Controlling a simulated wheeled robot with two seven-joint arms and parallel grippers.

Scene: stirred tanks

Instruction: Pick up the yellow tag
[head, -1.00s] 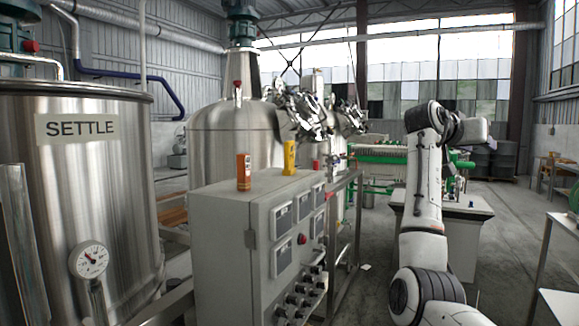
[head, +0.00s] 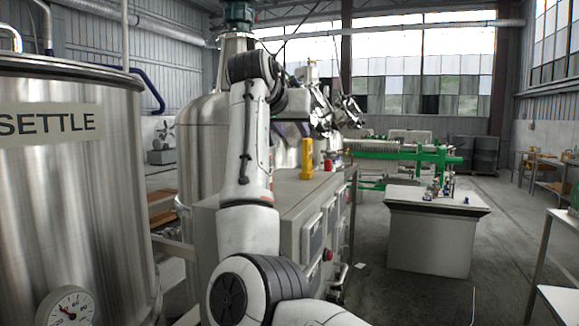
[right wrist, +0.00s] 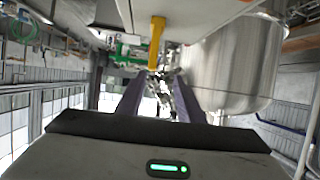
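The yellow tag (head: 306,158) stands upright on top of the grey control cabinet (head: 285,205) in the head view. It also shows in the right wrist view (right wrist: 156,42), where the picture is upside down and the tag lies beyond my fingertips. My right gripper (right wrist: 155,92) is open, with its two fingers apart and nothing between them. My left gripper is not in view.
A red object (head: 328,165) stands just right of the tag on the cabinet. The steel SETTLE tank (head: 70,190) is at the left, and another steel vessel (head: 203,145) rises behind the cabinet. A grey bench (head: 430,240) stands at the right with open floor around it.

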